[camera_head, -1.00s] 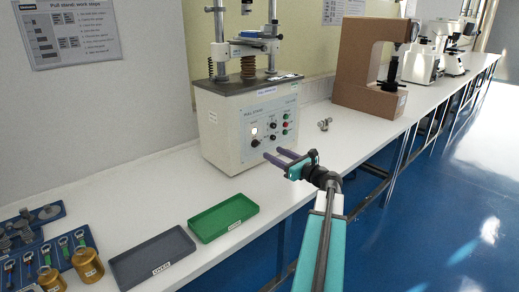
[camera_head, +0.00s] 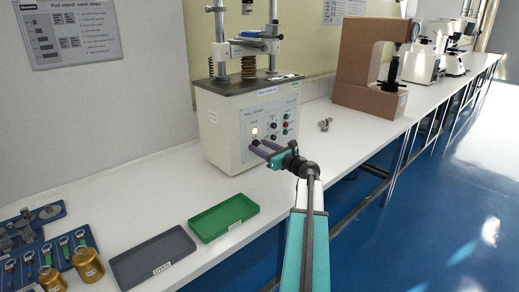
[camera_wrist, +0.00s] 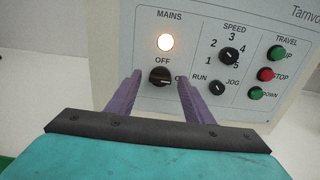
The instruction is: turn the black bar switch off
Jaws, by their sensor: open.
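The black bar switch (camera_wrist: 161,77) is on the front panel of the pull stand (camera_head: 232,123), under the label MAINS. Its bar lies roughly level, pointing right towards a partly hidden mark; OFF is printed above it. The mains lamp (camera_wrist: 166,42) above it glows, and the glow also shows in the head view (camera_head: 254,131). My gripper (camera_wrist: 158,95) is open, with its two purple fingers apart on the left and right of the switch in the wrist view. In the head view my gripper (camera_head: 264,154) is close to the panel and hides the switch. I cannot tell whether the fingers touch it.
Right of the switch are the SPEED knob (camera_wrist: 229,55), the RUN/JOG knob (camera_wrist: 217,88) and the UP, STOP (camera_wrist: 265,74) and DOWN buttons. A green tray (camera_head: 223,217) and a grey tray (camera_head: 152,258) lie on the bench in front. A brown tester (camera_head: 358,65) stands further right.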

